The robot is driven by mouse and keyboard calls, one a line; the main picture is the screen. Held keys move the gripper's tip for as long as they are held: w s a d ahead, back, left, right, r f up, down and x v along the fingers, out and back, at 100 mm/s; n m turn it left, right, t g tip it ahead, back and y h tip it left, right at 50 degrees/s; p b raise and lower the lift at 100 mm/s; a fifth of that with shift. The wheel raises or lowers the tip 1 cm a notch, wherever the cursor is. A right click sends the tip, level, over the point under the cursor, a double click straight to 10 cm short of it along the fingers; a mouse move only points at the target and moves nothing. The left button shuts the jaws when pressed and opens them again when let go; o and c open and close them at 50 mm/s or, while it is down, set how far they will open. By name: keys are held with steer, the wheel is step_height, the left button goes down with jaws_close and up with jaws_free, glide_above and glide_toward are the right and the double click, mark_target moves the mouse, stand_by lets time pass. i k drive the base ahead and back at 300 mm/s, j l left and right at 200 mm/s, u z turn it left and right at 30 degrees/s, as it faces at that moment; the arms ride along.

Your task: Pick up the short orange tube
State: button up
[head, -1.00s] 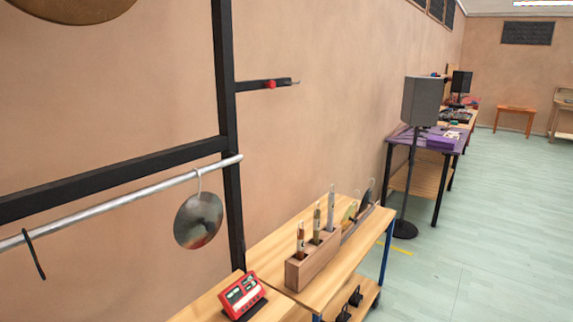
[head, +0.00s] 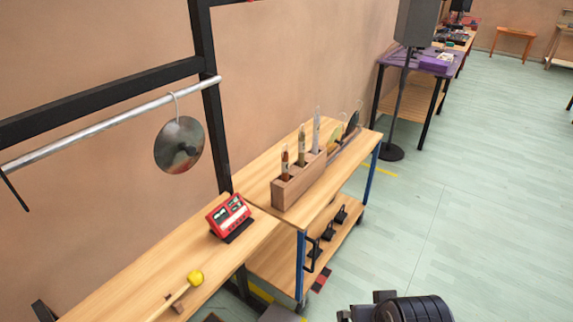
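A wooden rack (head: 290,192) stands on the wooden bench against the wall. Upright tubes stand in a row in it. The front one is a small brownish-orange tube (head: 285,160), the lowest of the row. Behind it stands a slightly taller brownish tube (head: 302,145), then a tall pale grey tube (head: 316,132). Their lower ends are hidden in the rack. I cannot tell for sure which is the short orange tube; the front one fits best. My gripper's fingers do not show. A dark part of my arm shows at the bottom right, well away from the rack.
A red device (head: 229,212) with displays sits left of the rack. A yellow-headed mallet (head: 194,278) lies nearer. A round metal disc (head: 180,145) hangs from a rail (head: 110,123). Black items sit on the lower shelf (head: 280,262). A speaker stand (head: 402,95) stands beyond. The floor at right is clear.

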mark_target(285, 155)
steer(key=i+l+z, duration=0.1)
steer(key=i, duration=1)
